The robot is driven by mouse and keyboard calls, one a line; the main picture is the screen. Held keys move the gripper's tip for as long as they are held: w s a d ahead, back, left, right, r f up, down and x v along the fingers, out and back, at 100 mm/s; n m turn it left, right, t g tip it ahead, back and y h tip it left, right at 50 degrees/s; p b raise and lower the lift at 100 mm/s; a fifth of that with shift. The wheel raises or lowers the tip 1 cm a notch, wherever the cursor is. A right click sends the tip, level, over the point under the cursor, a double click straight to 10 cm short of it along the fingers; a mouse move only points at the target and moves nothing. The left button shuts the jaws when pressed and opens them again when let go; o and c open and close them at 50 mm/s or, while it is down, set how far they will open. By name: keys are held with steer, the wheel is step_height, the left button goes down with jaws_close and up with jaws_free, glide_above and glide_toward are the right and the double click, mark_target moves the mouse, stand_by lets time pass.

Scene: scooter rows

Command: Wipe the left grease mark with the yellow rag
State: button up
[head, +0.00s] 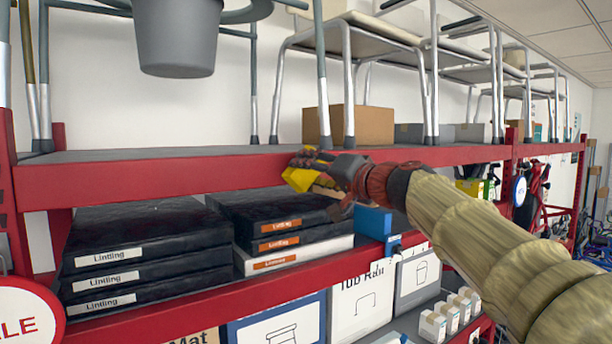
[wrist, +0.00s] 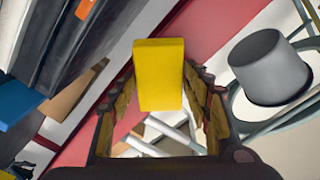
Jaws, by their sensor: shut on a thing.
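The yellow rag (head: 298,180) is at the end of my gripper (head: 308,170), in front of the red upper shelf beam (head: 150,178) in the head view. In the wrist view the rag (wrist: 158,75) is a yellow block between the two fingers of my gripper (wrist: 160,88), which is shut on it. The red beam (wrist: 205,30) runs diagonally behind it. I cannot tell whether the rag touches the beam. I can make out no grease mark in either view; the gripper and rag hide part of the beam.
Dark flat boxes (head: 150,230) stand stacked on the shelf below. A blue box (head: 374,222) sits under my arm. Above are a grey bucket (head: 178,38), a cardboard box (head: 362,125) and chairs with metal legs. A round sign (head: 25,318) stands at lower left.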

mark_target(294, 172)
steer(key=w+d+b, duration=0.2)
steer(key=w+d, duration=0.2)
steer(key=d, duration=0.1)
steer(key=shift+d, duration=0.3)
stand_by(0.4)
steer(key=shift+s+a+b, duration=0.55)
steer(key=shift+s+a, duration=0.45)
steer(key=shift+a, duration=0.5)
steer(key=shift+s+a+b, duration=0.6)
steer(key=shift+s+a, duration=0.35)
steer(key=shift+a, duration=0.5)
steer(key=shift+s+a+b, duration=0.55)
steer(key=shift+s+a, duration=0.45)
steer(key=shift+a, duration=0.5)
steer(key=shift+s+d, duration=0.1)
steer(key=shift+d, duration=0.05)
steer(key=shift+b+v, duration=1.6)
steer(key=shift+v, duration=1.3)
